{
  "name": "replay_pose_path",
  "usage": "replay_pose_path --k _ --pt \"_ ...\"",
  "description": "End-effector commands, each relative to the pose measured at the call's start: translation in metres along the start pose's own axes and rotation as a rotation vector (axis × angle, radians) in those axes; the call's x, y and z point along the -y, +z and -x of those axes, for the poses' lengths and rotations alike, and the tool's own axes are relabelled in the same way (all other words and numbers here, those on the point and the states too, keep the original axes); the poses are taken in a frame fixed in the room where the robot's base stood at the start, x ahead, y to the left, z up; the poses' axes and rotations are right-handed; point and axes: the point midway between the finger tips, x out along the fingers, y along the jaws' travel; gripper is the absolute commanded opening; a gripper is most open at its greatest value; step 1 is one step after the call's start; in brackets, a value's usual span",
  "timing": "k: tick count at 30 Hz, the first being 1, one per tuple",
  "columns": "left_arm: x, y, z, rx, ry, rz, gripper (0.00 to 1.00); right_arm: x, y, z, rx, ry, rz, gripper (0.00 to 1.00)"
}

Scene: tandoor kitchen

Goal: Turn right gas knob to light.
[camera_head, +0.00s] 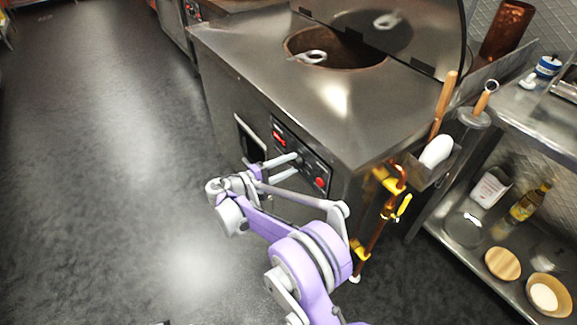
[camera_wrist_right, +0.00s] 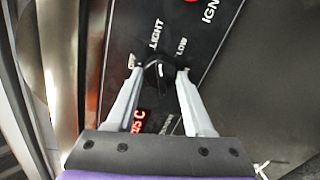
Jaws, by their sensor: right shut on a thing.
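The black gas knob (camera_wrist_right: 159,76) sits on the dark control panel, with the words LIGHT and LOW printed beside it. My right gripper (camera_head: 297,162) reaches the front panel (camera_head: 284,127) of the steel tandoor. In the right wrist view its two grey fingers stand on either side of the knob, and the gripper is shut on it. In the head view the fingers and arm hide the knob. A red digital display (camera_wrist_right: 138,120) lies near the knob. My left gripper is not in view.
A red button (camera_head: 320,182) is on the same panel. Copper gas pipes with yellow fittings (camera_head: 391,185) run down beside the tandoor (camera_head: 240,75). A steel shelf (camera_head: 470,232) with a bottle (camera_head: 527,203) and bowls stands at the right. The floor at left is clear.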

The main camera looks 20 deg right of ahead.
Motion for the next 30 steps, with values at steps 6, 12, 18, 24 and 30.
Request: replay_pose_path --k 6,12,18,24,30 --pt "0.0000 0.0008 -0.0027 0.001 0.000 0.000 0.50 0.0006 -0.0006 0.0007 0.004 0.001 0.071 0.00" --pt "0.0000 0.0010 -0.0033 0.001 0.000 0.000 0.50 0.0005 -0.0005 0.0007 0.006 0.001 0.096 0.00" --pt "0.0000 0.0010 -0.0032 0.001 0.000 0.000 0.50 0.0005 -0.0004 0.0007 0.006 0.001 0.098 0.00" --pt "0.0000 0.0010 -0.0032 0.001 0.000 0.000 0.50 0.0005 -0.0004 0.0007 0.006 0.001 0.097 0.59" --pt "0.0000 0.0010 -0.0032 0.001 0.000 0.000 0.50 0.0004 -0.0004 0.0004 0.006 0.001 0.097 0.82"
